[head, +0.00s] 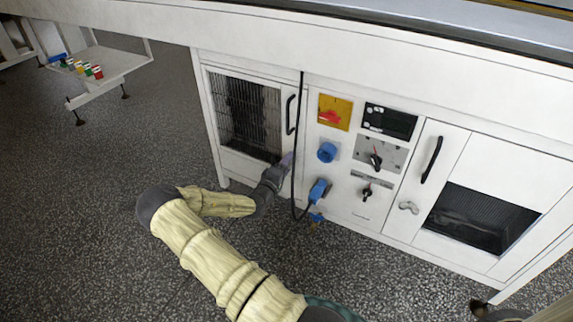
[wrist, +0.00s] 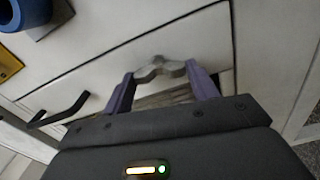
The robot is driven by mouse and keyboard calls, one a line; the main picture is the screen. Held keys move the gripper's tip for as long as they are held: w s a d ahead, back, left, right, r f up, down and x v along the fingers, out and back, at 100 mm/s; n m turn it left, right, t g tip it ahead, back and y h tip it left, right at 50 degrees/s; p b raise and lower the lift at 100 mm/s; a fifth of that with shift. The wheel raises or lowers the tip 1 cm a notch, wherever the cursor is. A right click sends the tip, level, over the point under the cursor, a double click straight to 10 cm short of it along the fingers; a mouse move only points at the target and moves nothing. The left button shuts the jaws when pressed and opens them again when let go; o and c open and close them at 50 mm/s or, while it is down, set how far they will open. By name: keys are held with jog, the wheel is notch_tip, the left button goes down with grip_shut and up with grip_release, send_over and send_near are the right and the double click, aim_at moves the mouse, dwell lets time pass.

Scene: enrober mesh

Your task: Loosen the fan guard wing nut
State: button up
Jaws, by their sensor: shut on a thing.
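The grey metal wing nut (wrist: 158,69) sits on a white door panel, in the middle of the wrist view. My gripper (wrist: 160,74) has its two purple fingers on either side of it, shut on its wings. In the head view my gripper (head: 286,161) reaches the lower right corner of the left cabinet door (head: 246,166), beside the mesh guard (head: 250,110). There my gripper hides the wing nut. Any turn of the nut cannot be told.
A black cable (head: 296,165) hangs close beside my gripper, down to a blue plug (head: 319,190). A blue socket (head: 327,152), a yellow plate with a red switch (head: 335,112) and a black door handle (head: 290,114) are nearby. Another grey latch (head: 409,208) is on the right door.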

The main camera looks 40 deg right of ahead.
jog(key=shift+n, duration=1)
jog(key=o, duration=1)
jog(key=p+v, duration=0.4)
jog(key=v, duration=1.3)
jog(key=shift+a, duration=0.2)
